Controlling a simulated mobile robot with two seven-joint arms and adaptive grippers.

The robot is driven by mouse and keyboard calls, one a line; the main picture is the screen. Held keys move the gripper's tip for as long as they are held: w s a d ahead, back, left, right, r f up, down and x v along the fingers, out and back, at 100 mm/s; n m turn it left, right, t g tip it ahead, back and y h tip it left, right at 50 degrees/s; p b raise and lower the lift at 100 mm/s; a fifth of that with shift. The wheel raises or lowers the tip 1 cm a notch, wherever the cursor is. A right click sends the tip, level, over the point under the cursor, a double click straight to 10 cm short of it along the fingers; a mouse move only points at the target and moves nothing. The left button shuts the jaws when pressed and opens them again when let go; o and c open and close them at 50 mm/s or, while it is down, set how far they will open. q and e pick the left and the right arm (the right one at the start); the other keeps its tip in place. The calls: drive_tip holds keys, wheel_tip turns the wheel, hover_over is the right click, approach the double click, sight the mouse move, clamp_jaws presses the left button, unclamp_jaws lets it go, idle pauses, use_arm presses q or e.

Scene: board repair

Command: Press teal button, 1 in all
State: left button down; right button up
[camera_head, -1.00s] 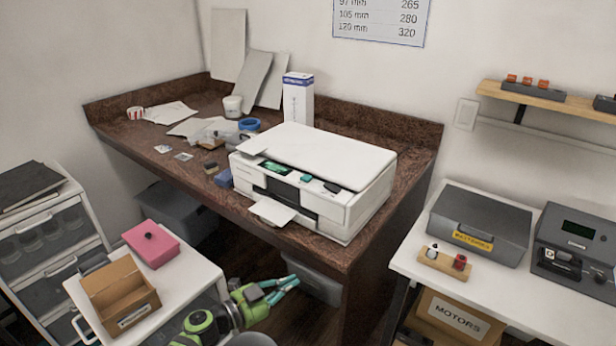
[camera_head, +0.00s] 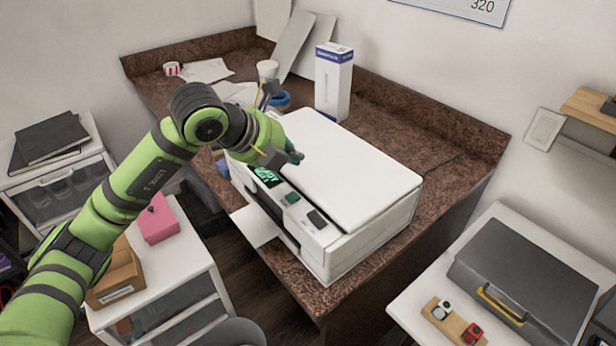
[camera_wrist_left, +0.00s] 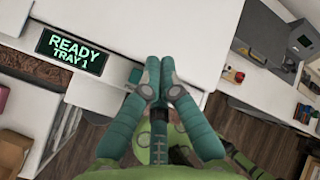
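The white printer (camera_head: 345,180) stands on the brown desk. Its front panel carries a teal button (camera_head: 292,198), between the lit display (camera_head: 265,176) and a dark button (camera_head: 317,219). In the left wrist view the teal button (camera_wrist_left: 135,75) shows just left of the fingers, partly hidden by them. The display (camera_wrist_left: 72,50) there reads READY TRAY 1. My left gripper (camera_head: 298,157) is over the printer, near the panel; its teal fingertips (camera_wrist_left: 160,62) are together with nothing between them. I cannot tell its exact height above the printer. My right gripper is out of view.
A tall white box (camera_head: 333,85) stands behind the printer. A paper tray (camera_head: 255,225) sticks out at its front. A grey case (camera_head: 525,280) and a wooden block with knobs (camera_head: 453,322) are on the right table. A pink box (camera_head: 157,222) is at left.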

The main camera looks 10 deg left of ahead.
sight(293, 198)
use_arm(q)
drive_tip(key=shift+y, duration=0.3)
drive_tip(key=f+b, duration=0.4)
drive_tip(key=a+f+b, duration=0.1)
drive_tip(key=f+b, duration=0.1)
drive_tip(key=f, duration=0.1)
drive_tip(key=shift+w, duration=0.1)
drive_tip(key=shift+f, duration=0.3)
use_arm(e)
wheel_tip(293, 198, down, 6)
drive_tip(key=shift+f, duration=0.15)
use_arm(q)
drive_tip(key=shift+b, duration=0.3)
idle(0.7)
drive_tip(key=shift+f+b, duration=0.35)
drive_tip(key=shift+b, duration=0.15)
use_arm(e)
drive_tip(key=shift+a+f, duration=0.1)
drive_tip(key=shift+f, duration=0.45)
